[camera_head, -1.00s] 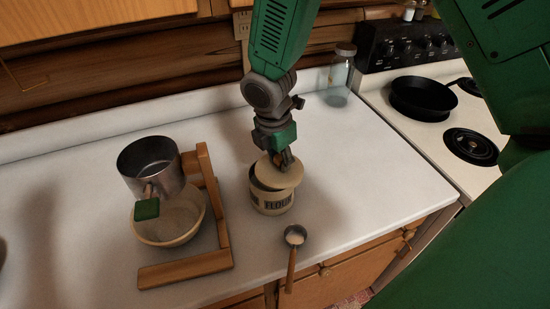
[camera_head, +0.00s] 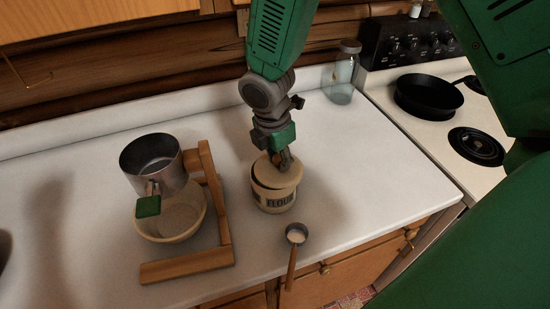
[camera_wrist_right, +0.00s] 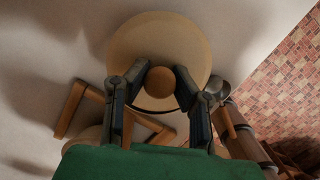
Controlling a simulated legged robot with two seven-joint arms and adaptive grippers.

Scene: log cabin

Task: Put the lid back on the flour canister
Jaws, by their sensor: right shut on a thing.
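The flour canister (camera_head: 268,201) stands upright on the white counter, its dark lettering facing forward. My right gripper (camera_head: 281,163) comes down from above and is shut on the knob of the round tan lid (camera_head: 288,182). The lid is over the canister's mouth and looks slightly tilted, with a dark gap under its edge. In the right wrist view the lid (camera_wrist_right: 150,38) fills the middle, its round wooden knob (camera_wrist_right: 186,90) between the fingers; a thin dark gap shows along the lid's lower edge. My left gripper is out of view.
A wooden stand (camera_head: 222,225) with a metal pot (camera_head: 152,160) over a bowl (camera_head: 172,222) is left of the canister. A scoop (camera_head: 293,255) lies in front, its handle over the counter edge. A glass jar (camera_head: 341,80) and a stove with a black pan (camera_head: 428,97) are at right.

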